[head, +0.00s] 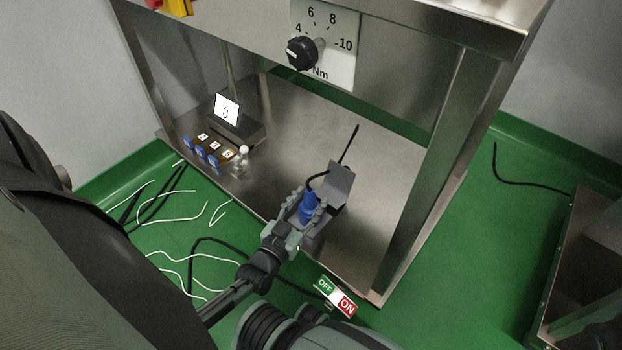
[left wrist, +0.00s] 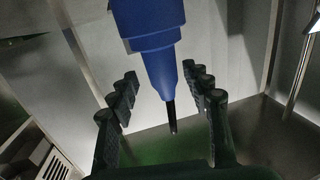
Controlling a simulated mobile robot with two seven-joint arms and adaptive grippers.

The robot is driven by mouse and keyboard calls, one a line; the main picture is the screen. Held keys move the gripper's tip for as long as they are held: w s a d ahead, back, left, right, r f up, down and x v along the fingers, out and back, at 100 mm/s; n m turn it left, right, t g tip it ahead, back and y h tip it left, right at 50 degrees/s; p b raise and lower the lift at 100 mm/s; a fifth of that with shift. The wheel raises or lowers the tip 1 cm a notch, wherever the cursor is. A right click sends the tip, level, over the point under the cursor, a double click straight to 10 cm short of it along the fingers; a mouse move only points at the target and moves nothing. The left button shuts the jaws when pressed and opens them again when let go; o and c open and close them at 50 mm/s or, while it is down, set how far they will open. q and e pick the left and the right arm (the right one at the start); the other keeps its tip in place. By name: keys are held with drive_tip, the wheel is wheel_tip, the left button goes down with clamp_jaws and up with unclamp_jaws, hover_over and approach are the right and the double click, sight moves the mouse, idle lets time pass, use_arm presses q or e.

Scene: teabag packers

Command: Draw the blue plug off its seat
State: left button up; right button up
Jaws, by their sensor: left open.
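The blue plug (head: 308,208) stands at a grey socket box with a raised grey lid (head: 340,182), on the steel shelf's front part. My left gripper (head: 310,200) is at the plug, its fingers open on either side of it. In the left wrist view the blue plug (left wrist: 150,42) comes down from the top, and its thin dark end (left wrist: 171,115) lies between the two open fingers (left wrist: 160,85). A gap shows on both sides of the plug there. The plug's seat is hidden behind the plug and gripper. My right gripper is not in view.
A small display reading 0 (head: 227,108) and several blue-ended labelled parts (head: 208,153) stand at the shelf's left. A steel post (head: 430,160) rises to the right. White and black cables lie on the green floor, with an OFF/ON plate (head: 336,296) in front.

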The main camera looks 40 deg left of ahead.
use_arm(q)
drive_tip(key=w+b, duration=0.1)
drive_tip(key=w, duration=0.1)
drive_tip(key=w+a, duration=0.1)
drive_tip(key=w, duration=0.2)
drive_tip(key=shift+w+f+b, duration=0.1)
drive_tip(key=shift+f+b, duration=0.05)
drive_tip(key=shift+b, duration=0.25)
drive_tip(key=shift+c, duration=0.4)
clamp_jaws()
